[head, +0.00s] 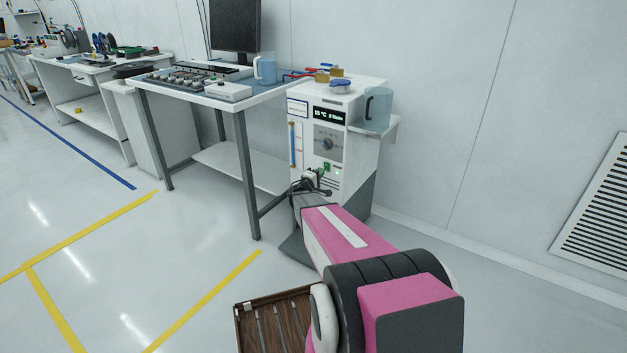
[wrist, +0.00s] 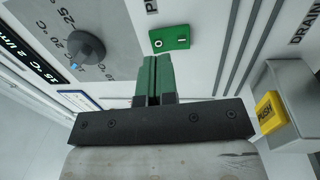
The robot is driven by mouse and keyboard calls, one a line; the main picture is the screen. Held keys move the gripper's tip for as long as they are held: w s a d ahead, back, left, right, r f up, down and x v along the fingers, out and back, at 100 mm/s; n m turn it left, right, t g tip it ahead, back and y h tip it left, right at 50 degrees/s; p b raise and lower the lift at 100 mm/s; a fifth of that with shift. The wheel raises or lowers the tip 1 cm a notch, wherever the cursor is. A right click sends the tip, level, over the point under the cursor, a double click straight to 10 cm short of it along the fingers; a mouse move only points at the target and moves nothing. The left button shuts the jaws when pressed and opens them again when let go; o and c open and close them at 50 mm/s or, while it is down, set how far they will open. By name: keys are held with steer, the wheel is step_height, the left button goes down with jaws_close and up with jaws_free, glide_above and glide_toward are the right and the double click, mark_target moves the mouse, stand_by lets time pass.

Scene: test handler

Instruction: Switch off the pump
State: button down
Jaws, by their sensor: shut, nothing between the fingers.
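The white cooling unit (head: 360,157) stands on the right of the bench in the head view, with a display reading 15 °C. Its green rocker switch (wrist: 169,38), marked O and I, is on the front panel in the wrist view. O is on the left and I on the right; I cannot tell which side is pressed. My gripper (wrist: 155,58) is shut and empty, its green fingertips just below the switch in the picture, nearer the O side. I cannot tell whether they touch the panel. In the head view my gripper (head: 314,176) is in front of the panel.
A round dial (wrist: 86,47) is left of the switch, and a yellow PUSH button (wrist: 269,110) on a grey housing is to the right. A jug (head: 377,109) stands on the unit's side shelf. The bench (head: 240,97) is left of the unit.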

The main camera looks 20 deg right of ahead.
mark_target(326, 165)
steer(key=shift+x, duration=1.75)
steer(key=shift+w+d+r, duration=0.1)
steer(key=shift+d, duration=0.05)
steer(key=shift+a, duration=0.3)
steer(key=r+v, duration=0.3)
steer(key=v, duration=1)
steer(key=shift+s+a, duration=0.2)
steer(key=shift+s, duration=0.15)
steer(key=shift+r, duration=0.1)
